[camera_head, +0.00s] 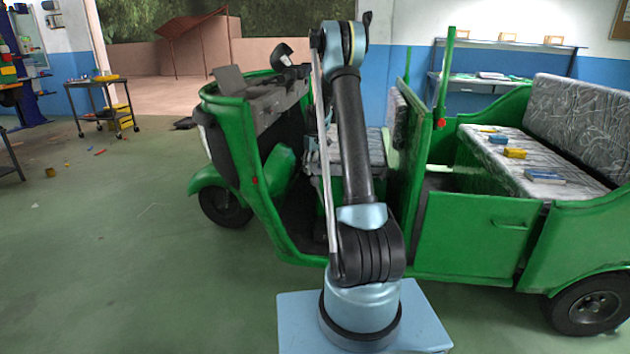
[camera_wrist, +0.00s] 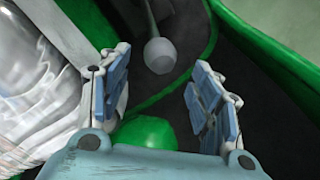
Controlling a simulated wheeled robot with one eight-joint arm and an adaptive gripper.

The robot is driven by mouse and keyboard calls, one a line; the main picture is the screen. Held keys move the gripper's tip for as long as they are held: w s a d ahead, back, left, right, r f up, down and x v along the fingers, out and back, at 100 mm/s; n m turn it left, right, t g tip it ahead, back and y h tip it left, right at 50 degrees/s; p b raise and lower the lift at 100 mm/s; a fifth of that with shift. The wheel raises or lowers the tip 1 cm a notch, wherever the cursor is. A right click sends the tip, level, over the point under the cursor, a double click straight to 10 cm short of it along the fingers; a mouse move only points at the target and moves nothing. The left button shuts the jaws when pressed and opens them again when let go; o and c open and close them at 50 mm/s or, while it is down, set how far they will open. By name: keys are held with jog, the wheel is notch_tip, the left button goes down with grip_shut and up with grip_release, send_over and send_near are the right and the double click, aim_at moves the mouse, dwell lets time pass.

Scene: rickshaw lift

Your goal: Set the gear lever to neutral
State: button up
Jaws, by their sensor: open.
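The gear lever (camera_wrist: 159,55) shows in the wrist view as a grey rounded knob on a thin shaft running up to the top edge. My gripper (camera_wrist: 160,78) is open, with one blue-padded finger on each side of the picture. The knob appears between and slightly beyond the fingertips, with space visible on both sides and no clear contact. The exact depth between them cannot be told. In the head view my arm reaches toward the front cabin of the green rickshaw (camera_head: 470,235), and the lever cannot be made out there.
A rounded green part (camera_wrist: 147,132) lies below the lever in the wrist view. A pale seat-like surface (camera_wrist: 35,110) is at left. Green body edges border the dark floor (camera_wrist: 255,80). Tools lie on the rear seat (camera_head: 490,160). The green workshop floor (camera_head: 130,260) at left is largely free.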

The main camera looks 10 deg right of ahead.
aim_at(314, 177)
jog(key=shift+f, duration=2.8)
grip_shut()
jog(key=shift+s+r, duration=0.1)
